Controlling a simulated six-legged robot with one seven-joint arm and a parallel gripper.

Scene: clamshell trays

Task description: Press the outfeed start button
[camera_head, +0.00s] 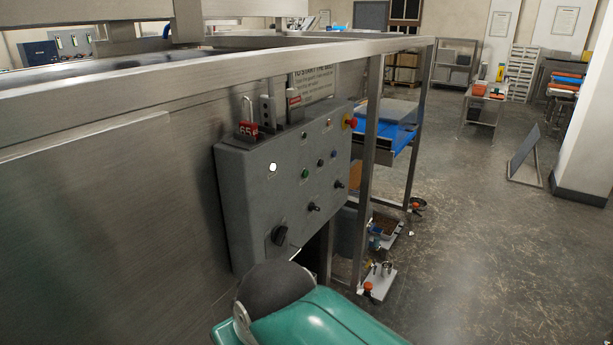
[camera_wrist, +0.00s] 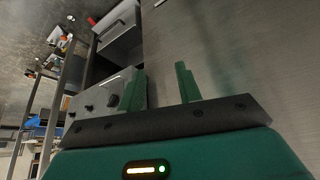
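A grey control box (camera_head: 255,195) is fixed to the side of the steel machine in the head view. It carries a white lit button (camera_head: 273,168), a green button (camera_head: 306,173), a blue button (camera_head: 333,154), a red mushroom button (camera_head: 350,122) and several black switches. The labels are too small to read, so I cannot tell which is the outfeed start button. The wrist view shows part of the box face (camera_wrist: 101,93), with dark knobs, beyond my gripper (camera_wrist: 160,68). My gripper is open and empty, its two green fingers apart. The fingers are not visible in the head view.
A steel frame rail (camera_head: 400,47) runs above the box, and a steel leg (camera_head: 371,150) stands to its right. A red padlock tag (camera_head: 248,129) hangs at the box top. Small items lie on the floor plate (camera_head: 379,280).

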